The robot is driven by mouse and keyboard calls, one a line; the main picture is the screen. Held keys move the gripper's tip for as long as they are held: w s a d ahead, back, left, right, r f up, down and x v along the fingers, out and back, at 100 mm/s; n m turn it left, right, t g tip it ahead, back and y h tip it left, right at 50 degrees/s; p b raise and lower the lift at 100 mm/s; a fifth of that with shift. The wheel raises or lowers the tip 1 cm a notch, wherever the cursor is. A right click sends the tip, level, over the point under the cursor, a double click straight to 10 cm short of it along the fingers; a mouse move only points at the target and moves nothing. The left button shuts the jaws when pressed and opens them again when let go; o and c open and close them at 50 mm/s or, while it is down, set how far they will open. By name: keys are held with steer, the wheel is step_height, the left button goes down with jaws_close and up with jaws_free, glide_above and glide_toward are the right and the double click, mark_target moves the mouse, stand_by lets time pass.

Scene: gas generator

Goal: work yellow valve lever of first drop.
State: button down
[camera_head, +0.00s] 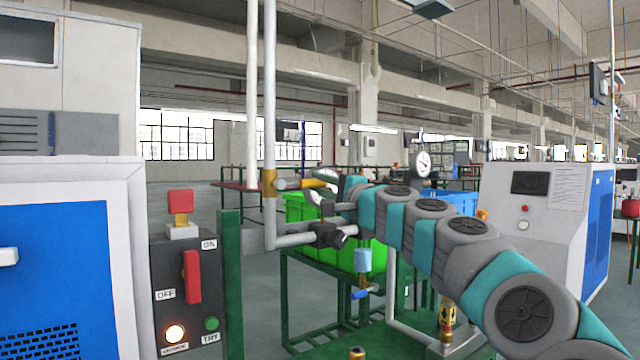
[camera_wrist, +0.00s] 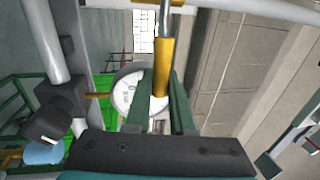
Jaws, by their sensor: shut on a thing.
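In the wrist view the lever (camera_wrist: 162,68) is a yellow sleeve on a grey rod. It lies between the two green fingers of my gripper (camera_wrist: 159,88), which are shut on it.
A dark valve block (camera_head: 330,235) sits on the lower pipe beneath my gripper. A white gauge (camera_wrist: 127,92) shows behind the fingers. A control box (camera_head: 188,290) with a red switch stands at left. Green crates (camera_head: 300,208) stand behind the pipes.

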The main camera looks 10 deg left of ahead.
steer(key=shift+f, duration=0.1)
steer(key=c, duration=0.8)
jaws_free()
steer(key=shift+o, duration=0.2)
steer(key=shift+d, duration=0.15)
steer(key=b+v, duration=0.1)
steer(key=v, duration=0.6)
steer(key=shift+s+d, duration=0.2)
steer(key=shift+s, duration=0.05)
